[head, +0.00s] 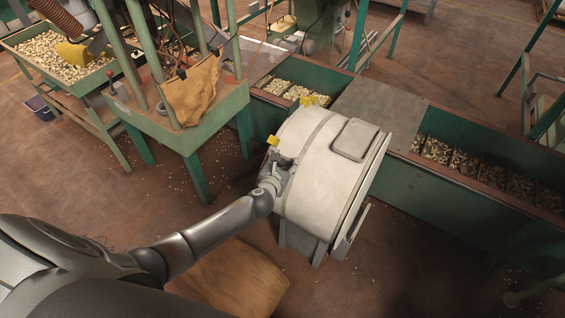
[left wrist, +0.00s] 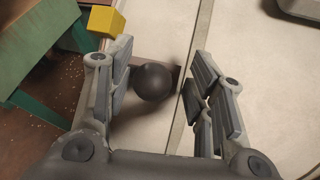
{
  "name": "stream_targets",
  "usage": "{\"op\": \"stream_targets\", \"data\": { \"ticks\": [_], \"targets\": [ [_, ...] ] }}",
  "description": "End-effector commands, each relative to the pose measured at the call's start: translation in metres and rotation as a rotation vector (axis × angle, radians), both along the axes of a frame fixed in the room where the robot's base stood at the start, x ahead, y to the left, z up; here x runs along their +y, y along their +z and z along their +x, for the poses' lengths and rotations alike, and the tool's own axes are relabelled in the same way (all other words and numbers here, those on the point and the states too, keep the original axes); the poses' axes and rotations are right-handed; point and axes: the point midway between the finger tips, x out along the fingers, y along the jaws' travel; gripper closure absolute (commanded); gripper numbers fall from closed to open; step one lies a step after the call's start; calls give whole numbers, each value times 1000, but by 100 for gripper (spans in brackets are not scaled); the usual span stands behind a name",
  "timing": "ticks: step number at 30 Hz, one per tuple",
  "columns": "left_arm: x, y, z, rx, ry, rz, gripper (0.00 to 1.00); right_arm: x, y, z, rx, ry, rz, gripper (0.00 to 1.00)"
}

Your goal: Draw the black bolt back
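The black bolt shows in the left wrist view as a round black knob (left wrist: 153,82) on a dark bar against the pale drum (left wrist: 232,45). My left gripper (left wrist: 158,95) is open, with one finger on each side of the knob and a visible gap to the right finger. In the head view the left gripper (head: 276,170) is at the left side of the white drum (head: 318,160), and it hides the bolt there. A yellow block (left wrist: 105,20) sits just above the left finger; it also shows in the head view (head: 273,141). My right gripper is not in view.
A green machine table (head: 190,125) stands to the left of the drum. A long green trough (head: 470,170) with compartments of nuts runs behind it. A brown board or mat (head: 235,280) lies on the floor below my arm. Open floor lies to the right front.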

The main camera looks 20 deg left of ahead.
Motion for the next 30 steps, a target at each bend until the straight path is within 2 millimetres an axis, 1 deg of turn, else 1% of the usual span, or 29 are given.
{"op": "stream_targets", "data": {
  "ticks": [7, 11, 14, 24, 30],
  "targets": [
    [1, 1, -2, 0, 1, -1, 51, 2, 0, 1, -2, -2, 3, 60],
    [0, 4, -9, -1, 2, 1, 51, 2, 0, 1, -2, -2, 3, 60],
    [-2, 8, -20, 0, 1, 1, 51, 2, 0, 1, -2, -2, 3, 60],
    [-10, 29, -72, 1, -3, 1, 51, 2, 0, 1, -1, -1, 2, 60],
    [-14, 39, -97, 1, -2, 0, 51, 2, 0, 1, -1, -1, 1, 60]
  ]
}}
